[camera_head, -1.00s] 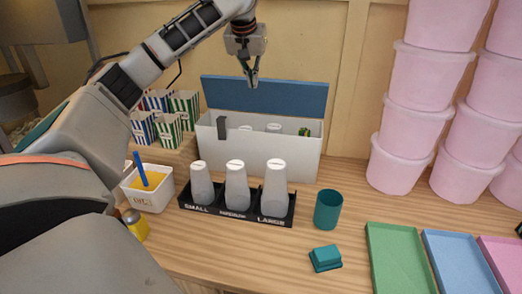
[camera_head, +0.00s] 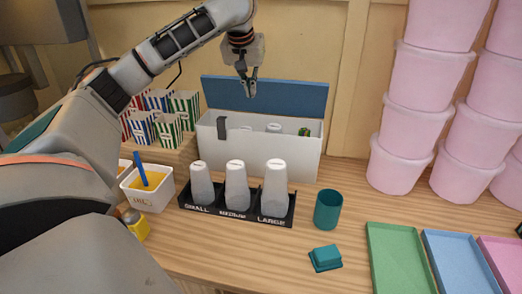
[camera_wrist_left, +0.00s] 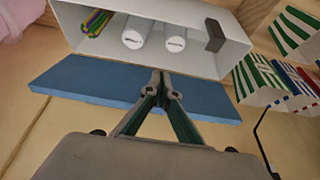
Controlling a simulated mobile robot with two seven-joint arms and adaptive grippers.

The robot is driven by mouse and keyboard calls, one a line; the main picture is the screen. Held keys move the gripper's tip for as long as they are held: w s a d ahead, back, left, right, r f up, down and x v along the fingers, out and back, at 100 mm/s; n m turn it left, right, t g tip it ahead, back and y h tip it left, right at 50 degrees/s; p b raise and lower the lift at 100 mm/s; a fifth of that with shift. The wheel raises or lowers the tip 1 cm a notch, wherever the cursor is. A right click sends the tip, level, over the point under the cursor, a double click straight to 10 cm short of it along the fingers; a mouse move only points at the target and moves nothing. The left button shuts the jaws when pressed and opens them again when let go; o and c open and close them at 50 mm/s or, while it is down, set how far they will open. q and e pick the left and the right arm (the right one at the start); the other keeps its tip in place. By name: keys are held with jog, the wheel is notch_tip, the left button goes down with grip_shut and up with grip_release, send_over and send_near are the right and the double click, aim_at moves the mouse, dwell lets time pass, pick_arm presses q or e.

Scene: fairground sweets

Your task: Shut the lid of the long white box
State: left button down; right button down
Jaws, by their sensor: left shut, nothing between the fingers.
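The long white box (camera_head: 290,155) stands at the back of the counter, against the wall. Its blue lid (camera_head: 295,99) is open and stands up along the back edge. My left gripper (camera_head: 250,96) is shut and empty, its fingertips overlapping the lid in the head view. In the left wrist view the shut fingertips (camera_wrist_left: 160,75) lie across the blue lid (camera_wrist_left: 85,84), close to the box's open side (camera_wrist_left: 215,65). I cannot tell whether they touch the lid. White-topped cylinders (camera_wrist_left: 137,31) and striped coloured items (camera_wrist_left: 97,22) lie inside the box. My right gripper is not in view.
A black rack (camera_head: 237,213) with white cups stands in front of the box. Striped cartons (camera_head: 185,108) stand to its left, tall pink tubs (camera_head: 403,160) to its right. A teal cup (camera_head: 328,209) and teal block (camera_head: 325,258) are nearer. A grey clip (camera_head: 222,128) hangs on the front wall.

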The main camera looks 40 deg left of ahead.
pick_arm(q)
jog(key=shift+r, duration=0.1)
notch_tip(320, 180, up, 7)
dwell(0.7)
dwell(0.8)
